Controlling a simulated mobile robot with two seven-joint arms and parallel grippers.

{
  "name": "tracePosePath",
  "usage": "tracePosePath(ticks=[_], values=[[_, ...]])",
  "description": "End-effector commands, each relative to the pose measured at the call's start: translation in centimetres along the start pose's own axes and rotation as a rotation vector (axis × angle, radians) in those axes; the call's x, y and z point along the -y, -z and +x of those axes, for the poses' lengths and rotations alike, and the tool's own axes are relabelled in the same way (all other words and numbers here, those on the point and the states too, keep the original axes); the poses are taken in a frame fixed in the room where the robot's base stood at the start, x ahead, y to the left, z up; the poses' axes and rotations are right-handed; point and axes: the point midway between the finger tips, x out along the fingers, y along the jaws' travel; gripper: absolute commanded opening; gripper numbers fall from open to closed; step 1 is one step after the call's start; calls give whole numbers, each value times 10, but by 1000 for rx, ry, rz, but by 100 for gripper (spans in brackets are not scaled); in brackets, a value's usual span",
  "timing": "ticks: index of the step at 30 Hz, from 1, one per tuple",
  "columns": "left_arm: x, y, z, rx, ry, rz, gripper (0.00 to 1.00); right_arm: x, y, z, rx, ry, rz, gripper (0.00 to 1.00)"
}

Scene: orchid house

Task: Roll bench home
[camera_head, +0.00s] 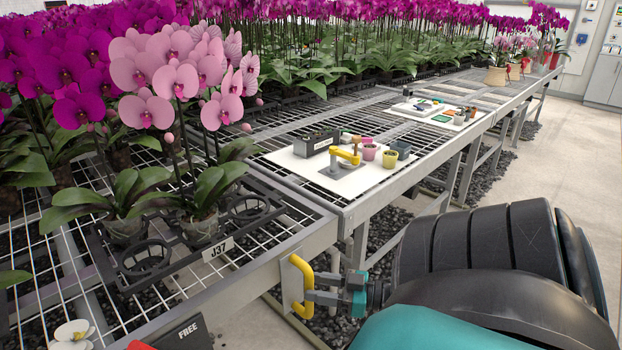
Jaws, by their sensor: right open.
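The near rolling bench (225,292) has a grey metal frame and a white wire-grid top. A yellow D-shaped handle (303,264) is fixed to a plate at its right front corner. My right gripper (312,288) is open, with its fingertips at the handle's upright bar. I cannot tell if they touch it. A black panel marked FREE (188,333) shows at the bottom edge, with a bit of red beside it. A second bench (366,212) stands behind the near one, close against its frame. My left gripper is not in view.
Pink and purple orchids (175,80) stand in a black rack labelled J37 (217,249) on the near bench. The second bench carries a white board (290,163) with pots and a yellow tool. The concrete aisle (575,165) on the right is clear.

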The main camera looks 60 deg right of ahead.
Motion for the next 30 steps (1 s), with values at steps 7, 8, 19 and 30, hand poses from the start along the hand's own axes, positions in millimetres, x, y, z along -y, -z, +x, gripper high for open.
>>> tracePosePath(ticks=[7,8,19,30], values=[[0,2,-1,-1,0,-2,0,-1,0,-58,3,-4,-1,45],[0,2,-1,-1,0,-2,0,-1,0,-64,3,-5,-1,45],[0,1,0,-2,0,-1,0,-2,1,-106,-2,-4,-2,45],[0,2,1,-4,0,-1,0,-2,1,-106,-2,-3,-2,45]])
